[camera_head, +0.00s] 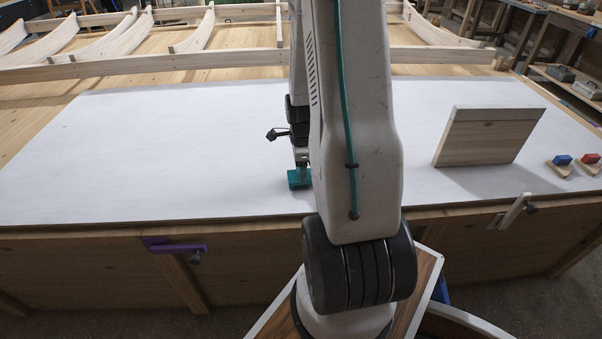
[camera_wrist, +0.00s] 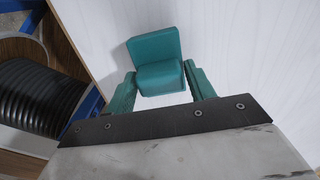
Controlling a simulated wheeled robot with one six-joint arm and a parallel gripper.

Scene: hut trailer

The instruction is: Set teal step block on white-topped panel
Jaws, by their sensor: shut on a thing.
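The teal step block (camera_wrist: 156,50) sits between the two teal fingers of my gripper (camera_wrist: 158,78) in the wrist view. My gripper is shut on it, and its stepped shape points away from the wrist. In the head view my gripper (camera_head: 301,168) points down, with teal (camera_head: 298,180) low over the white surface near its front edge. My arm hides part of it there. I cannot tell whether the block touches the surface. The broad white top (camera_head: 170,150) lies flat on a wooden base. A wooden board with a pale top strip (camera_head: 480,140) stands upright at the right.
Small blue (camera_head: 562,160) and red (camera_head: 590,159) pieces lie on wooden bits at far right. A purple clamp (camera_head: 175,246) and a pale clamp (camera_head: 515,211) grip the front edge. Curved wooden ribs (camera_head: 120,38) stand behind. The white surface left of my arm is clear.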

